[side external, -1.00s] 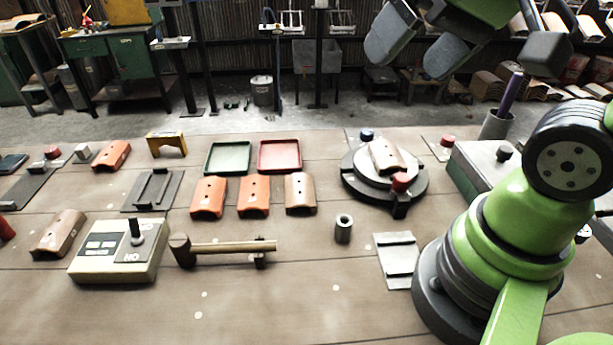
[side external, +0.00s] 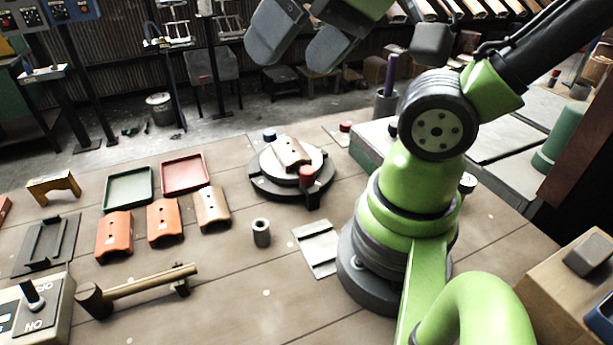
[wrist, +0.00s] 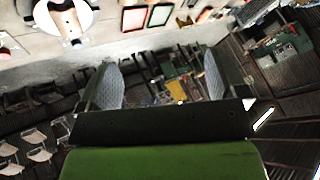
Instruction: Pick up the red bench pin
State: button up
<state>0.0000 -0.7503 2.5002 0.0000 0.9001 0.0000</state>
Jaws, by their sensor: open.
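Two small red pieces could be the red bench pin, and I cannot tell which it is. One short red cylinder (side external: 346,126) stands on a thin plate at the far edge of the bench; a small red piece also shows at the left edge of the wrist view (wrist: 4,50). The other red piece (side external: 307,175) is at the front edge of the round turntable (side external: 262,186), beside a tan tile. My gripper (side external: 293,52) is open and empty, high above the far side of the bench. In the wrist view its two grey fingers (wrist: 160,76) stand wide apart with only background between them.
A grey cup with a purple rod (side external: 391,75) is at the back. The front middle is clear.

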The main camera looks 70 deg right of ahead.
jog(key=c, duration=0.6)
jog(key=g+h, duration=0.2)
jog(key=g, duration=0.5)
send_near(307, 169)
jog(key=shift+w+f, duration=0.1)
jog(key=shift+w, duration=0.1)
jog(key=shift+s+f, duration=0.15)
jog(key=shift+f, duration=4.65)
